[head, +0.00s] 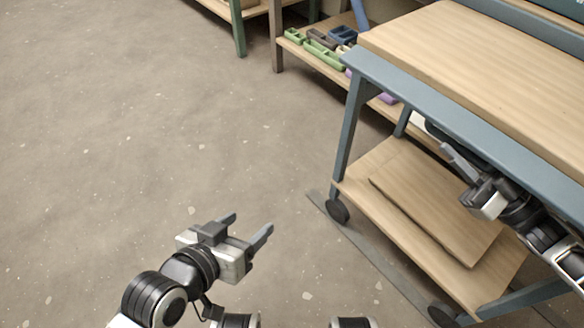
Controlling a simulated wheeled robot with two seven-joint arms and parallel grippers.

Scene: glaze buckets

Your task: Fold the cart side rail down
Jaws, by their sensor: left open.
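The cart stands at the right of the head view, with a wooden top (470,62), a blue-grey frame and a lower wooden shelf (355,186). A long blue-grey rail (455,118) runs along its near side, beside the top's edge; I cannot tell whether this is the folding side rail or whether it is up or down. My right gripper (449,152) is just below and in front of this rail, with its fingers partly hard to make out against dark parts behind. My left gripper (249,224) is open and empty over the floor, well left of the cart.
A loose wooden board (430,205) lies on the lower shelf. The cart has dark wheels (338,211). A low shelf at the back holds green bins (323,52) and blue ones. The floor (150,120) at the left is clear.

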